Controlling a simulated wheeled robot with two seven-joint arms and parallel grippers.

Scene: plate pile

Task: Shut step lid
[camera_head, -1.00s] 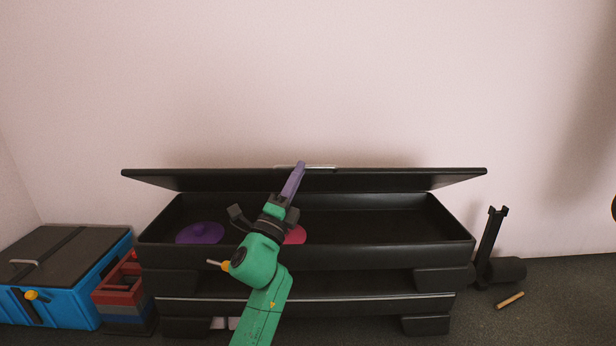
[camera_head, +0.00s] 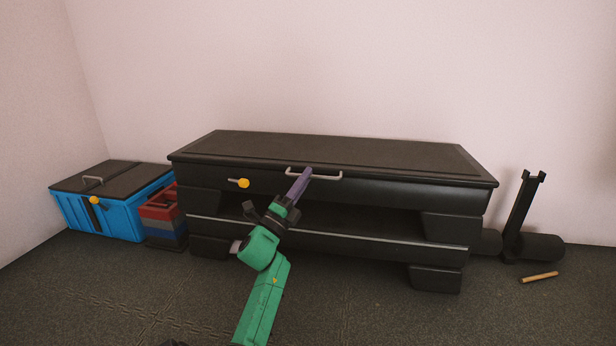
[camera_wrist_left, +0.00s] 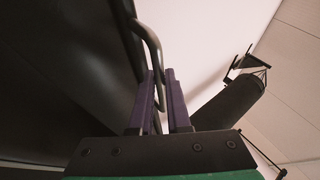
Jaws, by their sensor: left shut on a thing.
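The black step (camera_head: 350,220) stands against the back wall in the head view. Its lid (camera_head: 340,150) lies flat over the top compartment, and no gap shows at the front edge. The grey bar handle (camera_head: 328,177) is at the lid's front edge. My left gripper (camera_head: 299,183) has its purple fingers shut on the handle. In the left wrist view the handle (camera_wrist_left: 151,45) runs between the two fingers (camera_wrist_left: 162,98). The compartment's inside is hidden under the lid. My right gripper is out of view.
A yellow knob (camera_head: 240,183) sits on the step's front. A blue box (camera_head: 125,215) and red and grey crates (camera_head: 160,210) stand at left. A black stand (camera_head: 520,225) and a small wooden stick (camera_head: 539,277) are at right. The front floor is clear.

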